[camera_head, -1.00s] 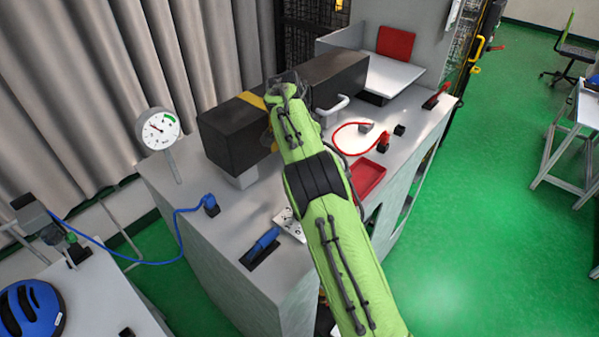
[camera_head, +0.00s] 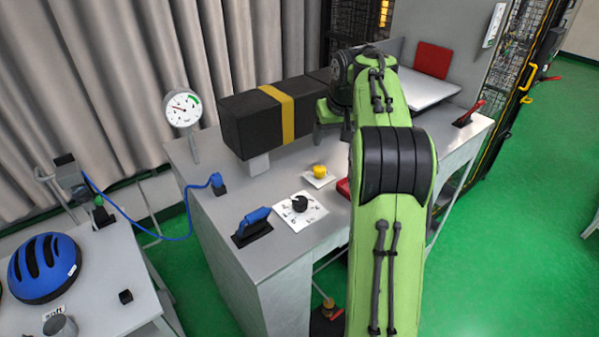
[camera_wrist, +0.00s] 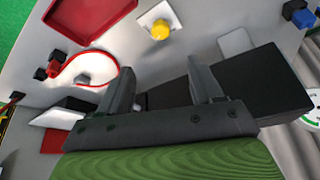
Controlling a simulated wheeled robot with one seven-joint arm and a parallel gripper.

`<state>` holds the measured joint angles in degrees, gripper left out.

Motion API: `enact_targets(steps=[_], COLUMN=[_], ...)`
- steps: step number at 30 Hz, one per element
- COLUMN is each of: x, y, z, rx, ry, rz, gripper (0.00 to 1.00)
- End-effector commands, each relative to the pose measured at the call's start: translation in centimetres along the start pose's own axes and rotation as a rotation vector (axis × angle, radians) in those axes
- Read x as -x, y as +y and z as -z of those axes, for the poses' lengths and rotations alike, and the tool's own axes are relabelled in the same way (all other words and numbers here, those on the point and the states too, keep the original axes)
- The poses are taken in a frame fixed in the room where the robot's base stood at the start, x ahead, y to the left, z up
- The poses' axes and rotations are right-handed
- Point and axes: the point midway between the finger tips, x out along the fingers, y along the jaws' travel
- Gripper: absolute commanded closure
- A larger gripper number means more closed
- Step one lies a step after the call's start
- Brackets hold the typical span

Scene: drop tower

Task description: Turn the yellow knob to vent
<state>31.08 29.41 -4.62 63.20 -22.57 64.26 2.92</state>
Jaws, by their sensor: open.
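The yellow knob (camera_head: 319,170) sits on a small white plate on the grey bench top, in front of the black box with the yellow band. In the wrist view the yellow knob (camera_wrist: 160,29) is near the top centre, beyond the fingers and apart from them. My gripper (camera_wrist: 160,75) is open and empty, its two dark fingers spread over the bench. Any marking for vent on the plate is too small to read.
The black box (camera_head: 262,124) with a yellow band stands behind the knob. A black dial (camera_head: 300,203) on a white plate and a blue-handled lever (camera_head: 254,222) are nearer the front. A gauge (camera_head: 183,109) stands left. A red tray (camera_wrist: 88,14) lies beside the knob.

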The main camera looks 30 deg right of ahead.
Motion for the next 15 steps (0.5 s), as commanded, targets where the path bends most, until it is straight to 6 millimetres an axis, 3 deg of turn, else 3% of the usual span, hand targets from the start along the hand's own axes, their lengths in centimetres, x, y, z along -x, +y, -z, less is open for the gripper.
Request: enact_targets(steps=[5,15], x=[-2.3,-10.9], y=[-0.1,-0.1], z=[-0.1,-0.1], rx=[0.005,0.004], ry=[-0.005,-0.006], rz=[0.004,0.002], gripper=[0.35,0.35])
